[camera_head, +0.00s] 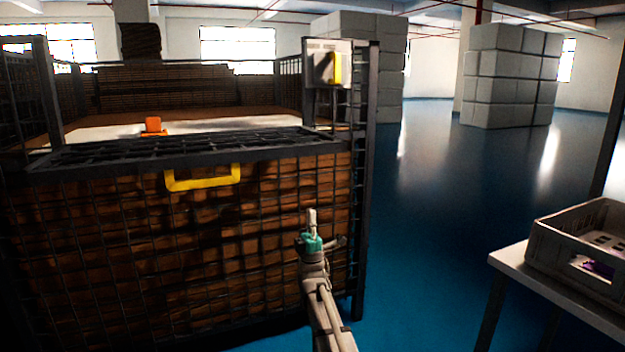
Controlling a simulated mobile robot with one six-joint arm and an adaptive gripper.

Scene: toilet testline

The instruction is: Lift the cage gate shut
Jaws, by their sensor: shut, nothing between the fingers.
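The cage gate (180,150) is a dark mesh panel at the front of a black wire cage. It is down, lying nearly flat across the cage front at the level of the load's top, so the opening above it is clear. A yellow handle (203,183) hangs at its front edge. My gripper (311,217) is shut and empty. It shows in front of the cage's lower mesh, to the right of and below the yellow handle, and apart from it. How far it is from the mesh is hard to tell.
A pale plate with a yellow piece (336,68) is on the cage's right post. A small orange object (153,125) sits inside the cage. A grey crate (585,240) stands on a table (540,283) at right. Blue floor (440,200) between cage and table is clear.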

